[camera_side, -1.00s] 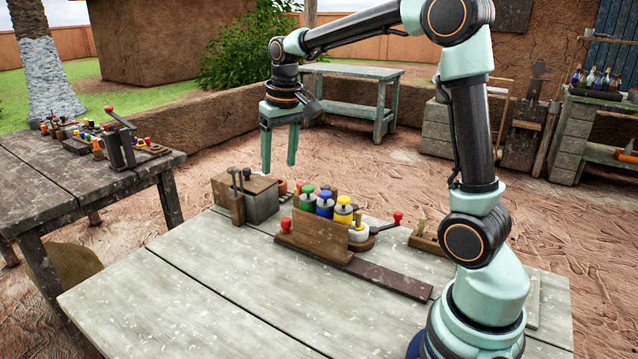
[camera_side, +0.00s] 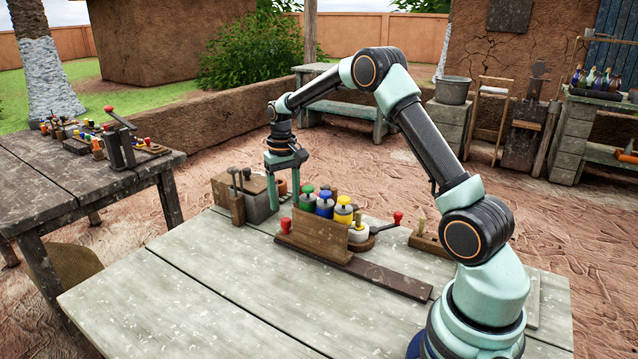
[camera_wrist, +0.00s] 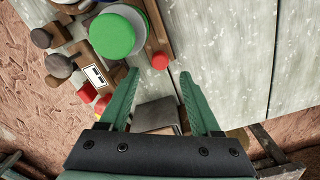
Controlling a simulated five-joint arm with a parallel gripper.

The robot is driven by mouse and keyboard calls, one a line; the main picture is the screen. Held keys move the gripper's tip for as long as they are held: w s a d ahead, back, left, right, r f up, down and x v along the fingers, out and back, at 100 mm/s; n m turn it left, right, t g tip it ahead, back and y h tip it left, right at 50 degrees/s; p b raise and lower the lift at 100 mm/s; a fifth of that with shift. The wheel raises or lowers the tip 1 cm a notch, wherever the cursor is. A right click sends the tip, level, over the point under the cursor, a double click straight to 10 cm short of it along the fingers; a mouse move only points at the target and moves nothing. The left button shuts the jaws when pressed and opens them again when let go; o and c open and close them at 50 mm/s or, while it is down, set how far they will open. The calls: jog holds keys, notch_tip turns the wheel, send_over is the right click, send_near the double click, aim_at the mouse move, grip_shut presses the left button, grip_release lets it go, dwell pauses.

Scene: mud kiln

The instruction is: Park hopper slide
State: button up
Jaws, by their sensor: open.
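A wooden box-like holder (camera_side: 318,235) stands on the grey plank table, with jars topped green (camera_side: 307,192), blue (camera_side: 325,198) and yellow (camera_side: 343,209) behind its front board. A red knob (camera_side: 286,225) is at its left end, and a dark flat rail (camera_side: 390,279) runs from it to the right. I cannot tell for sure which part is the hopper slide. My gripper (camera_side: 283,196) is open and empty, pointing down behind the holder's left end. In the wrist view, the green lid (camera_wrist: 112,35) and red knob (camera_wrist: 160,61) lie beyond the fingertips (camera_wrist: 159,74).
A grey metal box (camera_side: 262,203) with dark levers stands left of the holder; it also shows between my fingers in the wrist view (camera_wrist: 155,113). A red-knobbed lever (camera_side: 397,217) sticks out at the right of the jars. The table's front left (camera_side: 190,290) is clear.

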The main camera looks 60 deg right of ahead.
aim_at(286, 219)
jog(key=shift+f, duration=2.8)
grip_shut()
jog(key=shift+r, duration=0.1)
